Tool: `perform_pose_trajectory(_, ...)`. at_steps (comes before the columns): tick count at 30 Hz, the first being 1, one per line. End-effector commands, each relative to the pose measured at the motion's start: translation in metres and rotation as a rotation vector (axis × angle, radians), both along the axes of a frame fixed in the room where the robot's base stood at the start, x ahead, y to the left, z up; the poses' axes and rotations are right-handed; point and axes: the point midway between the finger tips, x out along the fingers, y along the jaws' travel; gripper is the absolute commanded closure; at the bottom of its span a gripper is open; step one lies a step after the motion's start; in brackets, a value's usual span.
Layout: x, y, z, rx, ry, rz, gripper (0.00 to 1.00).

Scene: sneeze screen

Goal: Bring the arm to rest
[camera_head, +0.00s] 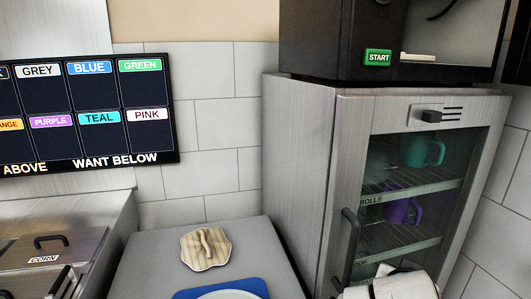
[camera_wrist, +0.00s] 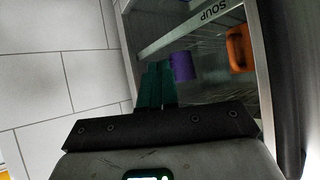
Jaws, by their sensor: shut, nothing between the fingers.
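My gripper (camera_wrist: 157,84) shows in the wrist view with its dark green fingers together and nothing between them. It is in front of the metal-framed cabinet, whose shelf edge with the SOUP label (camera_wrist: 217,11) shows past the fingertips. A white part of my arm (camera_head: 405,286) shows at the bottom right of the head view, in front of the cabinet's lower door. The fingers cannot be made out there.
The steel cabinet (camera_head: 305,150) has a glass door with a handle (camera_head: 348,250). Inside are a teal mug (camera_head: 420,151) and a purple mug (camera_head: 402,211); an orange mug (camera_wrist: 239,48) shows in the wrist view. A cloth (camera_head: 205,249) and blue tray (camera_head: 262,287) are on the counter (camera_head: 150,255).

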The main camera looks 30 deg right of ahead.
Motion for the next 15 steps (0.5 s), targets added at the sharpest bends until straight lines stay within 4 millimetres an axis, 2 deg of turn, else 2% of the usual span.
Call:
perform_pose_trajectory(1,-0.008,0.015,-0.034,0.034,0.099,0.089,1.00)
perform_pose_trajectory(3,-0.019,0.036,-0.075,0.085,0.227,0.219,1.00)
perform_pose_trajectory(5,-0.033,0.055,-0.109,0.130,0.333,0.334,1.00)
perform_pose_trajectory(6,-0.045,0.069,-0.131,0.162,0.398,0.411,1.00)
perform_pose_trajectory(9,-0.078,0.102,-0.178,0.242,0.549,0.600,1.00)
perform_pose_trajectory(12,-0.113,0.131,-0.212,0.318,0.664,0.764,1.00)
perform_pose_trajectory(15,-0.142,0.152,-0.233,0.377,0.738,0.885,1.00)
